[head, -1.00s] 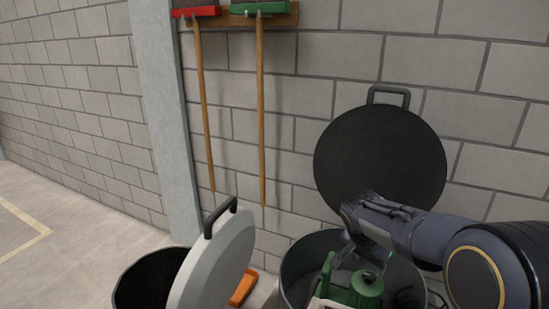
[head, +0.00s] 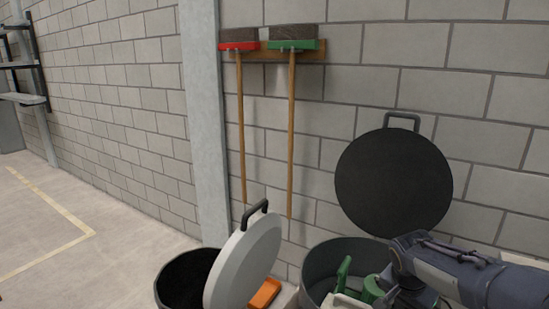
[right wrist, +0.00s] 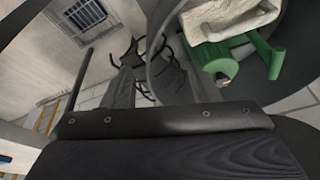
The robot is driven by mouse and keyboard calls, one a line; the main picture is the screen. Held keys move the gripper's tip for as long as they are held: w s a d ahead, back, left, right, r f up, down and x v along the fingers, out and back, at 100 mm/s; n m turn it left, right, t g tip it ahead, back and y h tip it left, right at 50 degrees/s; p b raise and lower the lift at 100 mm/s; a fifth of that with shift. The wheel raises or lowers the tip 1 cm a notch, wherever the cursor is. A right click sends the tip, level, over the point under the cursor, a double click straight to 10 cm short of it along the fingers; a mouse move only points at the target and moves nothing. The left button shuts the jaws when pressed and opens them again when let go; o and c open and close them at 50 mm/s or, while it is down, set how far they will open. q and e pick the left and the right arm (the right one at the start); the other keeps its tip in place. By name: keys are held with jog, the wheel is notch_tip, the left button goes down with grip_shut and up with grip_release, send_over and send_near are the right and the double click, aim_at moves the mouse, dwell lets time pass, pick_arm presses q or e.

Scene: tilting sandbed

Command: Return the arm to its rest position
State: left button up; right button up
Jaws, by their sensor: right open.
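My right arm (head: 450,274) comes in from the right in the head view, over the right side of a dark grey bin (head: 318,262). My right gripper (head: 402,296) is at the lower end of it, partly hidden at the picture's bottom edge; it is open, and I see nothing held. Green objects (head: 372,288) and a pale item (head: 346,301) lie in the bin beside it. The right wrist view shows the green object (right wrist: 262,58) and a pale block (right wrist: 228,18) inside the curved bin wall. My left gripper is not in view.
The bin's round black lid (head: 393,182) stands open against the block wall. To the left is a black bin (head: 184,280) with a tilted light grey lid (head: 246,258), and an orange item (head: 264,294). Two brooms (head: 291,130) hang behind. The floor at left (head: 70,220) is clear.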

jog(key=s+a+r+n+t+y+p, duration=0.1)
jog(key=s+a+r+n+y+p, duration=0.2)
jog(key=s+r+p, duration=0.6)
jog(key=s+a+r+n+t+y+p, duration=0.2)
jog(key=s+a+r+n+p, duration=0.3)
jog(key=s+r+p, duration=0.4)
jog(key=s+r+y, duration=0.1)
jog(key=s+r, duration=0.3)
jog(key=s, duration=0.2)
jog(key=shift+s+a+n+p, duration=0.2)
jog(key=shift+a+n+p, duration=0.05)
jog(key=shift+n+p, duration=0.15)
